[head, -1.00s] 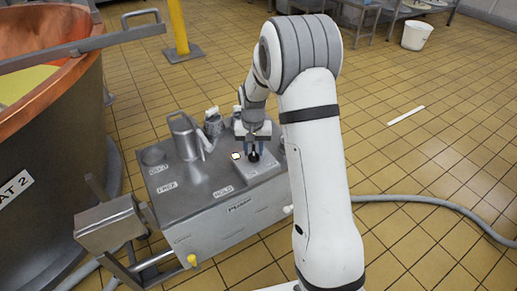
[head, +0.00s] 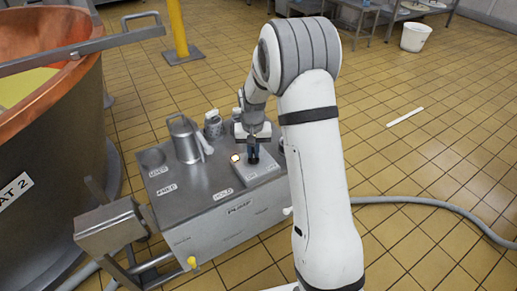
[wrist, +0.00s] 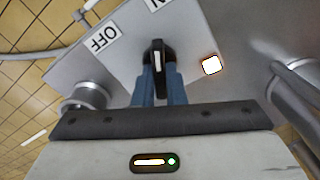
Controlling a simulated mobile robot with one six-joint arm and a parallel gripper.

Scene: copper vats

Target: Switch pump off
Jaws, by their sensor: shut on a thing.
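The pump (head: 225,217) is a grey metal box with a PUMP label on its front. A pale switch plate (wrist: 130,62) on its top bears a black switch handle (wrist: 157,57) with a white line. In the wrist view the handle points up the picture, towards a partly cut-off label ending in N (wrist: 158,4); the OFF label (wrist: 100,39) is to its left. A lit lamp (wrist: 211,64) sits beside the plate and glows in the head view (head: 235,158). My gripper (head: 253,157) is shut on the handle with its blue fingers (wrist: 160,88).
A metal jug (head: 185,140) and a smaller metal vessel (head: 213,126) stand on the pump top, left of my gripper. A copper vat (head: 50,120) is at the left. A grey hose (head: 420,201) runs over the tiled floor at the right. A white bucket (head: 415,36) stands far back.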

